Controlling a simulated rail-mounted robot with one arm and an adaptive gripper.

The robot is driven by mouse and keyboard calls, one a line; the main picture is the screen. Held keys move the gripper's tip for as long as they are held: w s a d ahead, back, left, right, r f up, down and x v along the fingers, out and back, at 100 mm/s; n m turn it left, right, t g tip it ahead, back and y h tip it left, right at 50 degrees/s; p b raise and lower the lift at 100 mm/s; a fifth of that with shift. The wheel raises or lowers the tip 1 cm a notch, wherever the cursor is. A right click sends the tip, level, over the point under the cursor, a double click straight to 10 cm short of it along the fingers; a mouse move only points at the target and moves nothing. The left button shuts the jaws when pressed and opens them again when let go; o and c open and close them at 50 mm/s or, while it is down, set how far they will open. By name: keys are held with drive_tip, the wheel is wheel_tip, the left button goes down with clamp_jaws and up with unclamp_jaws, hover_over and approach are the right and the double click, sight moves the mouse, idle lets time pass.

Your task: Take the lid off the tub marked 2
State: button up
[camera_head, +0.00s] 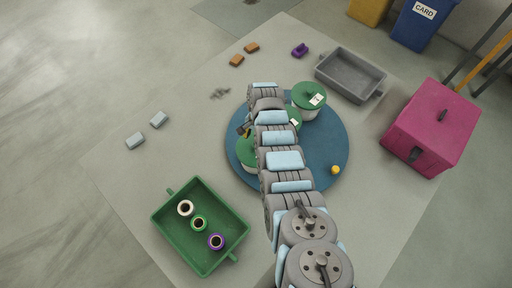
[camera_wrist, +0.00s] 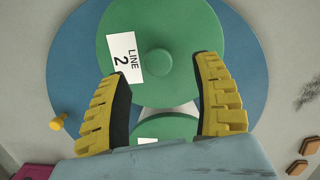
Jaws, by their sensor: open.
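The tub marked 2 has a round green lid (camera_wrist: 170,48) with a central knob and a white "LINE 2" label (camera_wrist: 125,57). In the head view it seems to be the lower-left tub (camera_head: 250,160) on the blue round mat, partly hidden by my arm. My gripper (camera_wrist: 162,72) is open over this lid. Its yellow fingers stand on either side in the wrist view, with the knob between and just beyond the tips. Nothing is held. Whether the fingers touch the lid, I cannot tell.
Two more green-lidded tubs stand on the blue mat (camera_head: 330,145), one (camera_head: 309,97) at upper right, one (camera_head: 295,118) behind my arm. A pink box (camera_head: 432,128), grey tray (camera_head: 350,75) and green tray (camera_head: 175,235) stand around.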

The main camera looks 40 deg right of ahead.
drive_tip(key=shift+s+a+f+b, duration=0.1)
drive_tip(key=shift+f+b, duration=0.4)
drive_tip(key=shift+f, duration=0.6)
drive_tip(key=shift+s+a+f+b, duration=0.1)
drive_tip(key=shift+f+b, duration=0.4)
drive_tip(key=shift+f, duration=0.6)
drive_tip(key=shift+d, duration=0.1)
clamp_jaws()
